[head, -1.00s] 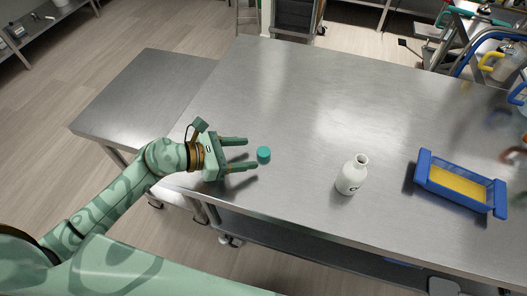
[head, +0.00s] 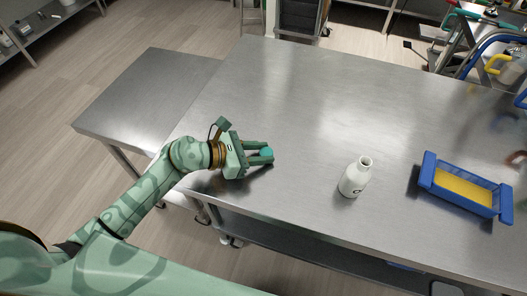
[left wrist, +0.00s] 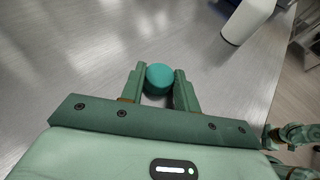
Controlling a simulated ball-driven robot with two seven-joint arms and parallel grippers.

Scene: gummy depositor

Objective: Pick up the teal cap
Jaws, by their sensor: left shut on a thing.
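The teal cap (head: 267,152) is at the left part of the steel table, between the fingertips of my left gripper (head: 266,153). In the left wrist view the round teal cap (left wrist: 159,77) sits between the two green fingers (left wrist: 159,88), which touch it on both sides. My left gripper is shut on the cap, low at the table top. Whether the cap rests on the table or is slightly above it, I cannot tell.
A white bottle (head: 355,177) with an open neck stands upright right of the cap. A blue tray (head: 427,172) with a yellow inside lies farther right. The steel table (head: 300,95) is clear behind the cap. A lower steel table (head: 150,95) adjoins at left.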

